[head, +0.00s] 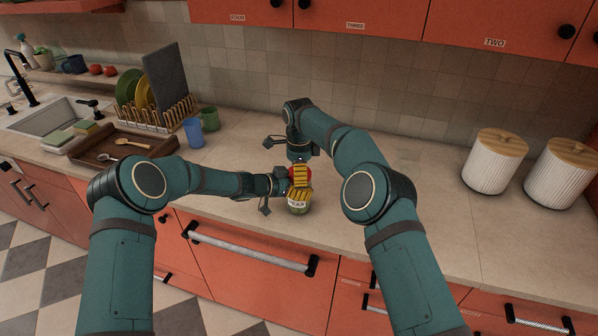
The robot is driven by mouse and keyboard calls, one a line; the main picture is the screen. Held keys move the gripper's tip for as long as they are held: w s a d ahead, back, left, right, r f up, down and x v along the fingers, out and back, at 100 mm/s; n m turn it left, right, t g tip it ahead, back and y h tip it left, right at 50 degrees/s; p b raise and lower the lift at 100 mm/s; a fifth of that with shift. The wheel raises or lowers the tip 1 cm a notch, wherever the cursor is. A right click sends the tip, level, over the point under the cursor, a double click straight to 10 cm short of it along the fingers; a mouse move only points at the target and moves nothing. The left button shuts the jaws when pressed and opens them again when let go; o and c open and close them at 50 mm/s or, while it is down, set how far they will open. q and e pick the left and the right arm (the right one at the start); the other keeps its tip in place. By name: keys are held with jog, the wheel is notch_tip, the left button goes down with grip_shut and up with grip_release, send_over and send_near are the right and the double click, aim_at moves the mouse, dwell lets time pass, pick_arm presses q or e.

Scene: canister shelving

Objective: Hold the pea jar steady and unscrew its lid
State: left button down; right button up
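The pea jar (298,208) stands near the counter's front edge, in the middle of the head view. Its pale label and greenish lower part show below yellow-and-black striped finger pads. A red patch, apparently its lid (296,172), shows above the pads. My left gripper (288,187) reaches in from the left and appears shut around the jar's body. My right gripper (300,166) comes from behind, with its fingers at the jar's top. The pads and fingers overlap there, so I cannot tell whether it grips the lid. Much of the jar's upper part is hidden.
Two white ribbed canisters (495,165) with wooden lids stand at the right. A brown tray (93,158), dish rack (150,122), blue cup (194,133) and green cup (209,118) stand at the left. The counter right of the jar is partly clear. Red cupboards hang above.

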jog(key=c, duration=0.7)
jog(key=n, duration=1)
jog(key=shift+r, duration=0.1)
jog(key=o, duration=1.2)
jog(key=shift+o, duration=0.2)
